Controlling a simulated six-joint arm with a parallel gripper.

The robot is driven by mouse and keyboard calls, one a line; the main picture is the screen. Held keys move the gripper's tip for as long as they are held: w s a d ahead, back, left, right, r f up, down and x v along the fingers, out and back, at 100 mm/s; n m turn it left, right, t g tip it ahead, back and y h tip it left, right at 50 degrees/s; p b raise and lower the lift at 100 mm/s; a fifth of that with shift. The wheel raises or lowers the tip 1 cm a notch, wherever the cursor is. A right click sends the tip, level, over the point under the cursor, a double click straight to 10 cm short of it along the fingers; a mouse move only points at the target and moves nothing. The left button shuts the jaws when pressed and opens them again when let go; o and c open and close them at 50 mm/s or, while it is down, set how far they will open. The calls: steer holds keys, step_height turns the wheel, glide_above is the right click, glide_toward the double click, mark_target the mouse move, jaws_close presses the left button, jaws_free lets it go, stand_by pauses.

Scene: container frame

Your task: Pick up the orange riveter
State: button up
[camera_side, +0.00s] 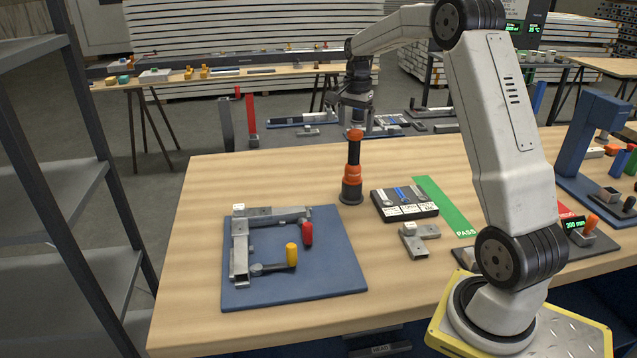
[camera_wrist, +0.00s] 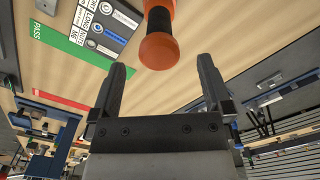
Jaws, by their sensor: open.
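The orange riveter (camera_side: 353,170) stands upright on the wooden table, with a dark base, a black middle and an orange top. In the wrist view, its orange end (camera_wrist: 158,50) shows just beyond the gap between my fingers. The riveter's lower part is cut off by the top edge of the wrist view.
A blue fixture plate (camera_side: 335,278) with metal bars and red and yellow handles lies left of the riveter. A black tray (camera_side: 404,214) and a metal bracket (camera_side: 414,246) lie to its right, near a green PASS strip (camera_side: 440,200). The table behind the plate is clear.

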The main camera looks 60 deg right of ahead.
mark_target(355, 131)
steer(key=shift+f, duration=0.15)
steer(key=shift+f, duration=2.45)
steer(key=shift+r, duration=0.1)
steer(key=c, duration=1.3)
steer(key=shift+c, duration=0.2)
steer(key=shift+r, duration=5)
